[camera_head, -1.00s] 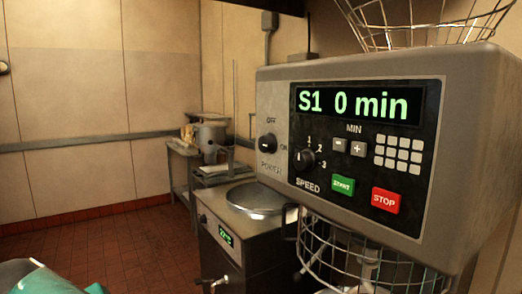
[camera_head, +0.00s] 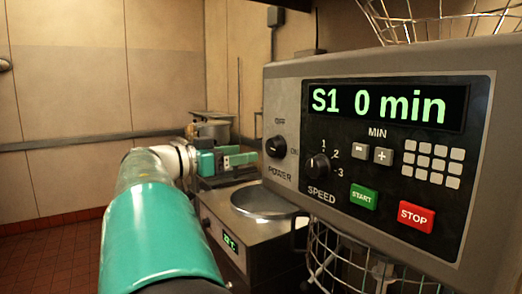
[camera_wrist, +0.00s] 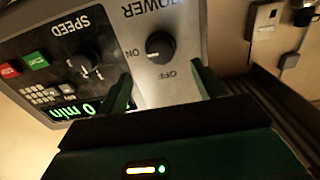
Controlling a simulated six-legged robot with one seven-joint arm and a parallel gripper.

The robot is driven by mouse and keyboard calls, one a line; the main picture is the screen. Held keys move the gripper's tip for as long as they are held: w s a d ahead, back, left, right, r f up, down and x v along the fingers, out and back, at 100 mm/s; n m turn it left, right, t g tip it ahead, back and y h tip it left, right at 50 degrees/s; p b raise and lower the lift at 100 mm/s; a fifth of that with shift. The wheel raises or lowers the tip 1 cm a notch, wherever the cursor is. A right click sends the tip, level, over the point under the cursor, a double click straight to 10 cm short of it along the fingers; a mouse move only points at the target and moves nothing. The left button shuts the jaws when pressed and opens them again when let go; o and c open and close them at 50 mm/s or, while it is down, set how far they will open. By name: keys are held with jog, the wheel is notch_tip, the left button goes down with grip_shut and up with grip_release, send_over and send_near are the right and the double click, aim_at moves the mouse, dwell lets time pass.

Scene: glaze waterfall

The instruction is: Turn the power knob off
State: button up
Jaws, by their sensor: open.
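The black round power knob (camera_head: 276,146) is on the left of the mixer's grey front panel, with OFF printed above it and ON to its right. In the wrist view the same knob (camera_wrist: 160,47) shows between the two fingers, and its pale mark appears to point toward ON. My gripper (camera_head: 246,158) is just left of the knob in the head view. Its fingers are apart and empty in the wrist view (camera_wrist: 162,76), and they appear short of the knob. Whether a fingertip touches the panel cannot be told.
The black speed knob (camera_head: 317,166), green start button (camera_head: 363,197) and red stop button (camera_head: 416,216) are right of the power knob. The lit display (camera_head: 385,105) reads "S1 0 min". A steel-topped cooker (camera_head: 265,201) stands below, and a wire guard (camera_head: 340,262) hangs under the panel.

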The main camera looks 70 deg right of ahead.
aim_at(270, 149)
jog(key=x, duration=0.8)
jog(key=shift+s+d, duration=0.25)
jog(key=shift+d, duration=0.05)
jog(key=shift+c, duration=0.2)
jog(key=c, duration=0.9)
